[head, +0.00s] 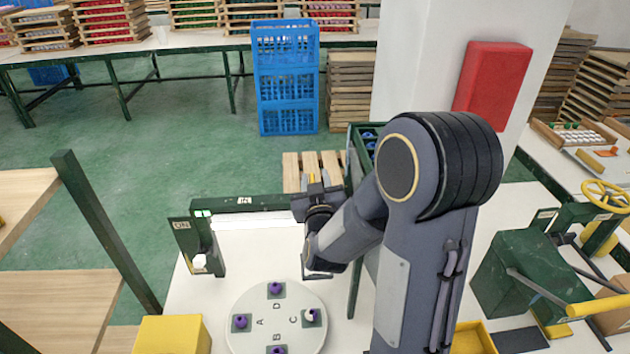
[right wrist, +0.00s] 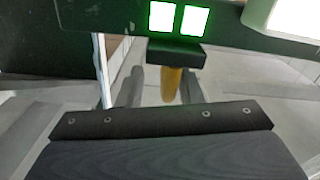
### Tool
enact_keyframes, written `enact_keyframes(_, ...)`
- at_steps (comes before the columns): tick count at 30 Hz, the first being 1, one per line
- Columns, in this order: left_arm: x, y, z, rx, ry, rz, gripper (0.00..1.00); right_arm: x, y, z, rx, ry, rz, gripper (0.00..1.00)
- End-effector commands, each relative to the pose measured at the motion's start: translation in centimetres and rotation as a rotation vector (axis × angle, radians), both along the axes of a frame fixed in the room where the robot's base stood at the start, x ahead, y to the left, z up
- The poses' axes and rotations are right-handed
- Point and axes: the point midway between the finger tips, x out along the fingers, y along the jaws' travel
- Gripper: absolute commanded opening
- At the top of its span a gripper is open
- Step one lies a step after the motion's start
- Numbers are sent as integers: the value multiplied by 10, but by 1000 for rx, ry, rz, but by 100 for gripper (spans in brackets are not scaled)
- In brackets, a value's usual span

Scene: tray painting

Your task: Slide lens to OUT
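The dark green bar (head: 250,203) with an "IN" label crosses the far side of the white table. My right gripper (head: 318,190) is at the bar's right part, reaching from the right. In the right wrist view a yellow handle (right wrist: 172,86) hangs under a dark green block (right wrist: 176,54), below two lit windows (right wrist: 179,18). The handle stands between the two grey fingers of my right gripper (right wrist: 166,90), which are apart, with a gap on the left side. I cannot make out the lens itself or an OUT label. My left gripper is not in view.
A round white plate (head: 255,322) with lettered positions and purple pieces lies in front of the bar. A post labelled "ON" (head: 182,240) stands at left, a yellow block (head: 172,336) at front left. A green machine with a yellow wheel (head: 605,196) is at right.

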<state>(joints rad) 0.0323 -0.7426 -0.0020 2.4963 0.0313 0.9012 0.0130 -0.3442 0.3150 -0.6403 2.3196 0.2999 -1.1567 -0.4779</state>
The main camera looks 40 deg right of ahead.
Motion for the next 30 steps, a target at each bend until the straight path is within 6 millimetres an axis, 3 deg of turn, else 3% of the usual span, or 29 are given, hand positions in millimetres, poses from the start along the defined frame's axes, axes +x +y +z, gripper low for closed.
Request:
enact_keyframes(5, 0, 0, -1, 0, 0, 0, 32, -5, 5, 0, 2, -3, 3, 32)
enact_keyframes(18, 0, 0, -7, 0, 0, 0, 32, -62, 37, 0, 2, -1, 1, 32)
enact_keyframes(30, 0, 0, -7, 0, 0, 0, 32, -67, 40, 0, 0, 0, -1, 32)
